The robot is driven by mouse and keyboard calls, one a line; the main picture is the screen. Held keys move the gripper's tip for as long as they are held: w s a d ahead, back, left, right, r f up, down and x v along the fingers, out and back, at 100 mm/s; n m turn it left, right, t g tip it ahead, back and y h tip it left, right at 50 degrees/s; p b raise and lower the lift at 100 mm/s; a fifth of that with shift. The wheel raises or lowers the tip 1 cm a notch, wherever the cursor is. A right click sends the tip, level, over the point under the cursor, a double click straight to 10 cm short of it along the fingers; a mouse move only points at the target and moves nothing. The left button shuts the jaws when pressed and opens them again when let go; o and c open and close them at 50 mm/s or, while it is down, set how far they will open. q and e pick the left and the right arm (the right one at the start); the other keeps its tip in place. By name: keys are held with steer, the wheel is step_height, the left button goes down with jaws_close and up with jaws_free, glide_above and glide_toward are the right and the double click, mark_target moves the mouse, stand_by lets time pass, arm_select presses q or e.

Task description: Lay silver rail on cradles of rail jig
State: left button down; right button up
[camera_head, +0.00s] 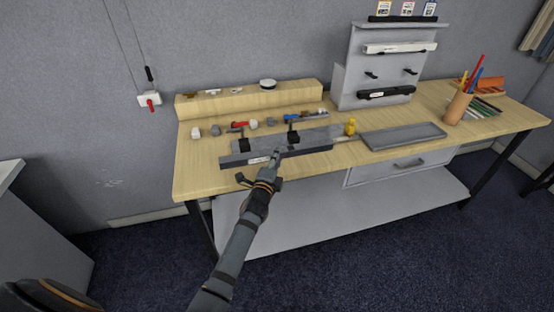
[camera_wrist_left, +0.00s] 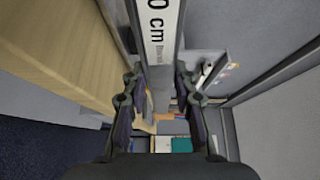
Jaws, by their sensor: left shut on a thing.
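The silver rail (camera_wrist_left: 160,30) runs up the middle of the left wrist view, with a white label reading "0 cm". My left gripper (camera_wrist_left: 157,75) is shut on it, one finger on each side. In the head view my left gripper (camera_head: 274,161) is at the front of the rail jig (camera_head: 232,161), a long dark grey base with black cradles (camera_head: 244,145) standing on it. The grey rail and jig overlap in the head view, so I cannot tell whether the rail touches the cradles. My right gripper is not in view.
A grey tray (camera_head: 403,135) lies right of the jig, with a yellow item (camera_head: 350,127) beside it. Small coloured parts lie behind the jig, before a wooden riser (camera_head: 245,101). A rack (camera_head: 354,84) holds a white rail (camera_head: 400,48) and a black rail (camera_head: 386,94). A pencil cup (camera_head: 457,108) stands right.

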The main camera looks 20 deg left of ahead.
arm_select(q)
steer(key=shift+w+a+b, duration=0.15)
steer(key=shift+w+a, duration=1.05)
steer(key=shift+w, duration=0.6)
steer(key=shift+w+a+b, duration=0.2)
steer(key=shift+w+a, duration=1)
steer(key=shift+w, duration=0.55)
steer(key=shift+w+a+b, duration=0.15)
steer(key=shift+w+a, duration=1.05)
steer(key=shift+w, duration=0.6)
steer(key=shift+f+b, duration=0.95)
steer(key=shift+b, duration=0.05)
steer(key=c, duration=1)
jaws_free()
steer(key=shift+r, duration=0.1)
steer(key=shift+s, duration=0.1)
